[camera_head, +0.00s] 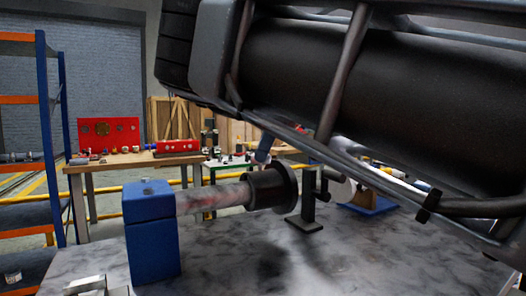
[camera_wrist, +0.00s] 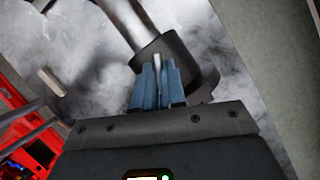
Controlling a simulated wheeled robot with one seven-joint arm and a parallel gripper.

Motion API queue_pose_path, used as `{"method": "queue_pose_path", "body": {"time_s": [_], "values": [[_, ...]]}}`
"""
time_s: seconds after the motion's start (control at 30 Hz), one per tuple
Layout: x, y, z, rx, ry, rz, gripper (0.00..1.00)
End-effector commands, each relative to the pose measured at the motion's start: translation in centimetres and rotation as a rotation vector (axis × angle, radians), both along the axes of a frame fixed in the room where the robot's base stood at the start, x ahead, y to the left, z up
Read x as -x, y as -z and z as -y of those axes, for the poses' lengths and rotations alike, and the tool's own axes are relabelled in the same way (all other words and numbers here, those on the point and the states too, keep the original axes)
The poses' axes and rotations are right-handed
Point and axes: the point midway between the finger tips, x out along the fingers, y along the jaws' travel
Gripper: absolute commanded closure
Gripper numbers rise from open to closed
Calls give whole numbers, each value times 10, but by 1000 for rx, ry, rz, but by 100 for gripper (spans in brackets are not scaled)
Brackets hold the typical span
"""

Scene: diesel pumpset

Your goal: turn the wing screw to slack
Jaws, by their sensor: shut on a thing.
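My gripper (camera_wrist: 157,72) has blue fingers shut on a small pale grey piece, which I take to be the wing screw (camera_wrist: 157,61). The screw sits at the black flanged collar (camera_wrist: 175,48), and its lower part is hidden between the fingers. In the head view the collar (camera_head: 267,188) sits on the end of a grey, reddish-stained shaft (camera_head: 213,198). The shaft comes out of a blue block (camera_head: 152,235). A blue fingertip (camera_head: 264,150) shows just above the collar there; the screw itself is hidden in that view.
A black stand (camera_head: 305,215) stands close right of the collar on the grey marbled tabletop (camera_head: 225,265). A blue-based part (camera_head: 370,204) lies further right. Workbenches with a red board (camera_head: 109,132) and a blue-orange rack (camera_head: 50,130) are behind. My arm covers the upper right.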

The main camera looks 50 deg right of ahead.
Motion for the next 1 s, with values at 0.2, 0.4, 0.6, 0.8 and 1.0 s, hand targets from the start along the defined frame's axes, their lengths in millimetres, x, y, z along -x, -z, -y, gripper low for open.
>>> {"method": "queue_pose_path", "body": {"time_s": [0.2,0.4,0.6,0.8,1.0], "values": [[-1,-1,0,1,-7,3,100],[-1,-1,0,1,-6,3,100],[0,-1,0,2,-6,2,71],[0,0,0,1,-5,1,64],[1,-3,1,1,-5,1,64]]}}
